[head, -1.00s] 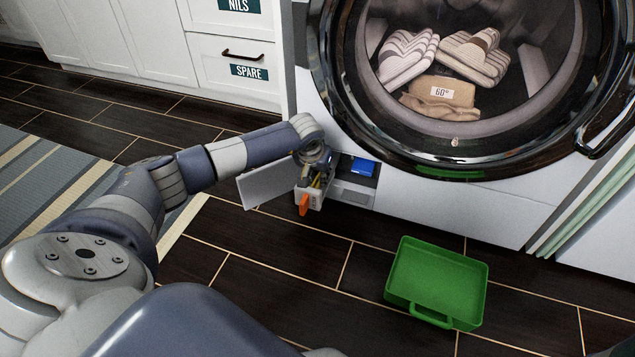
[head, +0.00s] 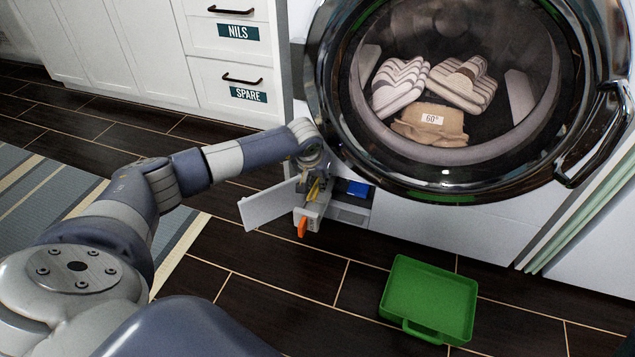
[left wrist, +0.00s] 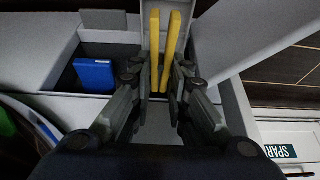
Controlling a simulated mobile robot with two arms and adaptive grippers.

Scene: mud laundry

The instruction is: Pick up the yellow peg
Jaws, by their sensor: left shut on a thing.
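In the left wrist view two slim yellow bars (left wrist: 173,50) stand side by side between the fingers of my left gripper (left wrist: 163,82). I cannot tell whether they are one peg or two. The gripper is shut on the yellow peg. In the head view my left gripper (head: 316,176) is at the small open compartment at the washer's lower left. A bit of yellow (head: 313,190) shows just below it, above a light box (head: 313,211) with an orange part (head: 302,227). The fingertips are mostly hidden in the head view. My right gripper is not in view.
A white flap (head: 268,206) hangs open left of the compartment. A blue block (head: 358,188) lies in the compartment's right part. A green tray (head: 428,297) sits on the dark floor. The washer door (head: 335,135) overhangs the compartment. Floor left of the tray is clear.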

